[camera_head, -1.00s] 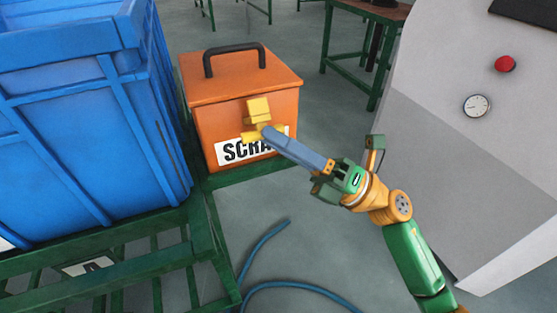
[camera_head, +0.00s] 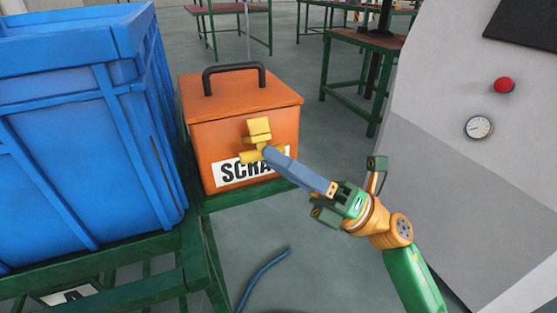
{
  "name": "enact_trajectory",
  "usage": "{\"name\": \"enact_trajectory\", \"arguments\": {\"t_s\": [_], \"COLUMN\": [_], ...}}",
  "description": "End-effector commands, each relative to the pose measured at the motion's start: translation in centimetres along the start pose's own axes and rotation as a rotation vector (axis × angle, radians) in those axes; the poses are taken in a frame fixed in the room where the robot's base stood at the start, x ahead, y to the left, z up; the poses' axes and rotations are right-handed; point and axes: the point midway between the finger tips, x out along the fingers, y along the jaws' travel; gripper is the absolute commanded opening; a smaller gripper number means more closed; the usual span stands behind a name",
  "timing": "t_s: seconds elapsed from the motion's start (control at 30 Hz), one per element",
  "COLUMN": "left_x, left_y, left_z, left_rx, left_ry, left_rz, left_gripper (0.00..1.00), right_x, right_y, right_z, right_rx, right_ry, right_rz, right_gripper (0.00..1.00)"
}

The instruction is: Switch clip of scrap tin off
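The orange scrap tin (camera_head: 275,103) stands left of centre with a black handle on its lid and a partly covered SCRAP label on its front. A yellow part (camera_head: 258,130) sits at the middle of its front, below the lid edge; it looks like the clip. My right arm comes in from the lower right, and the blue-grey tip of my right gripper (camera_head: 266,153) reaches this yellow part, covering some of it and the label. Whether it touches or grips it, and where the fingers end, I cannot tell. My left gripper is out of view.
A large blue crate (camera_head: 75,120) stands close left of the tin. A green frame (camera_head: 155,293) runs below both. A grey cabinet (camera_head: 440,160) with a red button and a gauge is at the right. A blue hose (camera_head: 262,273) lies on the open floor.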

Motion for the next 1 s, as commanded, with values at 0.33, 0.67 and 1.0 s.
{"name": "enact_trajectory", "arguments": {"t_s": [0.33,0.67,1.0], "left_x": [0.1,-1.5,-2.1], "left_y": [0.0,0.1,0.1], "left_z": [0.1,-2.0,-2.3], "left_rx": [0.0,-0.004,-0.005], "left_ry": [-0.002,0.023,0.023], "left_rz": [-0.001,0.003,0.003], "left_gripper": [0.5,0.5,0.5], "right_x": [-0.1,-6.1,-7.1], "right_y": [0.0,-0.3,0.0], "right_z": [0.0,-0.1,0.0], "right_rx": [0.0,0.002,0.001], "right_ry": [0.001,0.0,0.001], "right_rz": [0.0,-0.004,0.0], "right_gripper": [0.5,0.5,0.5]}}
